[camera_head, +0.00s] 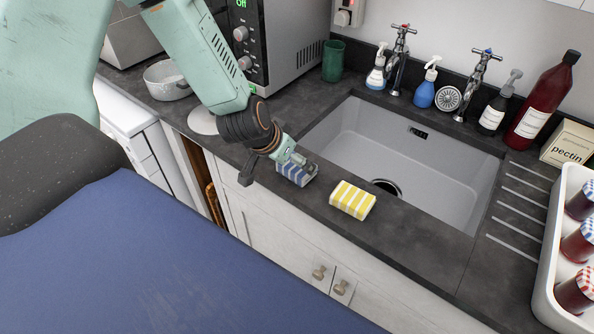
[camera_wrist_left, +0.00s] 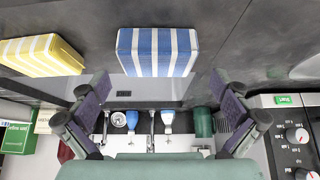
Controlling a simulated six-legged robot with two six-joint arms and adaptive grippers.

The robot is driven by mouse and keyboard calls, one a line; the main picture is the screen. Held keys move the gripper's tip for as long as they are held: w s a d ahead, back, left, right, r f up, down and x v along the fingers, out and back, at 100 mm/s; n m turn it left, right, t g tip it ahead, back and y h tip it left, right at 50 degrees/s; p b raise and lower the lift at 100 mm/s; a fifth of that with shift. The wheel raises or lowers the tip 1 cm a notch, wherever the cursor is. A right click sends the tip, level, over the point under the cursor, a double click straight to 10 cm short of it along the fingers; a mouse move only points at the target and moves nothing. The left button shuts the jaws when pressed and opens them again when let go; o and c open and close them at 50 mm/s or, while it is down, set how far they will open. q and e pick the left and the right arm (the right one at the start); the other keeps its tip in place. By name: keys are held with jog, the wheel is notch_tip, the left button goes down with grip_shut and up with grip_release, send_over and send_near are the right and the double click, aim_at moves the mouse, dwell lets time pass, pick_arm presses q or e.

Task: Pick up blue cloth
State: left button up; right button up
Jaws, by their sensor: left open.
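The blue cloth (camera_head: 297,174) is a folded block with blue and white stripes on the dark worktop, at the front left of the sink. My left gripper (camera_head: 296,160) is right at it and covers part of its top in the head view. In the left wrist view, which is upside down, the blue cloth (camera_wrist_left: 157,52) lies beyond the spread fingers of my left gripper (camera_wrist_left: 160,95), roughly centred between them. The gripper is open and holds nothing. Whether a finger touches the cloth I cannot tell. My right gripper is not in view.
A yellow and white striped cloth (camera_head: 353,199) lies just right of the blue one. The sink (camera_head: 400,155) is behind both. A microwave (camera_head: 275,45), a green cup (camera_head: 333,60), bottles and taps stand at the back. A white tray (camera_head: 548,270) of jars is at right.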

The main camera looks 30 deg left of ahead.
pick_arm(q)
jog(key=x, duration=0.2)
jog(key=b+x, duration=0.1)
jog(key=shift+d+f, duration=0.15)
jog(key=shift+d, duration=0.15)
jog(key=shift+a, duration=0.2)
jog(key=shift+w+d, duration=0.1)
jog(key=shift+d, duration=0.1)
jog(key=c, duration=0.6)
jog(key=shift+a, duration=0.15)
jog(key=c, duration=0.3)
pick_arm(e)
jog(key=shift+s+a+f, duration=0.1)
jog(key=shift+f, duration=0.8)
pick_arm(q)
jog(key=shift+c, duration=0.2)
jog(key=shift+r, duration=0.25)
notch_tip(320, 180, up, 9)
jog(key=p, duration=0.4)
jog(key=shift+r+p, duration=0.1)
jog(key=shift+p, duration=0.2)
jog(key=shift+r, duration=0.15)
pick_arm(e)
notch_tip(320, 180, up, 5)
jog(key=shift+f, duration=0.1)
